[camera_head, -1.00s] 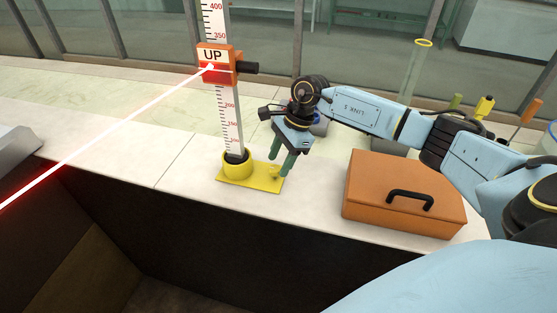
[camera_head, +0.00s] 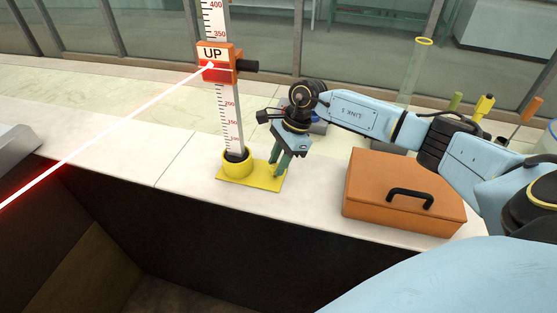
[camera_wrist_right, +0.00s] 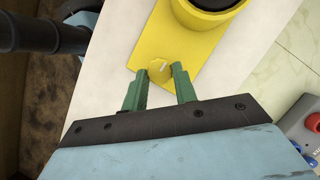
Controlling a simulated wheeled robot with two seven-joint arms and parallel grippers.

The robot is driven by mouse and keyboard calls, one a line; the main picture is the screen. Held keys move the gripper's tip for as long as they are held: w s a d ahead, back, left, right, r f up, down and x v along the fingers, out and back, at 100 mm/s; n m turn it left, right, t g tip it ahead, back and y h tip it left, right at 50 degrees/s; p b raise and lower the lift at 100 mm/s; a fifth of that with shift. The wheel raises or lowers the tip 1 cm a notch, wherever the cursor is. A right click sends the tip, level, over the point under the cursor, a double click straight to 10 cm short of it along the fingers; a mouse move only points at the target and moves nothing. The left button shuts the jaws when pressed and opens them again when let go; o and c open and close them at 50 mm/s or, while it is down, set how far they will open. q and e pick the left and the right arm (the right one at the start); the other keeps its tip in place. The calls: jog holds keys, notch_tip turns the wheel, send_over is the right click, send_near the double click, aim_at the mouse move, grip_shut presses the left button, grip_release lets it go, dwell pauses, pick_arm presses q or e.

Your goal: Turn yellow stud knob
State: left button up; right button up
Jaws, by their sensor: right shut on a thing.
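The yellow stud knob (camera_wrist_right: 160,71) is a small round knob with a pale line on its top, on the yellow base plate (camera_wrist_right: 148,50). In the head view the plate (camera_head: 232,182) lies on the white ledge and carries the round socket (camera_head: 237,163) of the upright measuring staff (camera_head: 229,110). My right gripper (camera_head: 280,170) points down at the plate's right part. In the right wrist view its green fingers (camera_wrist_right: 164,72) sit on either side of the knob and are shut on it. My left gripper is not in view.
An orange box (camera_head: 400,185) with a black handle stands right of the plate. An orange block marked UP (camera_head: 214,53) with a red beam is on the staff. The ledge drops into a dark pit in front.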

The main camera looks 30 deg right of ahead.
jog(key=shift+m, duration=0.3)
jog(key=m+t, duration=0.1)
jog(key=m, duration=0.2)
jog(key=shift+s, duration=0.2)
jog(key=m+t, duration=0.1)
jog(key=m, duration=0.1)
jog(key=m+h+p, duration=0.1)
jog(key=m, duration=0.1)
jog(key=shift+s+a+t, duration=0.1)
jog(key=shift+a+t, duration=0.1)
jog(key=shift+t, duration=0.2)
jog(key=m, duration=0.2)
jog(key=m+h, duration=0.1)
jog(key=m, duration=0.1)
jog(key=shift+a+t+h, duration=0.15)
jog(key=shift+t+h, duration=0.15)
jog(key=shift+t, duration=0.1)
jog(key=shift+s+a+m+h+b, duration=0.1)
jog(key=shift+m+h+b, duration=0.4)
jog(key=shift+m, duration=1)
jog(key=o, duration=1)
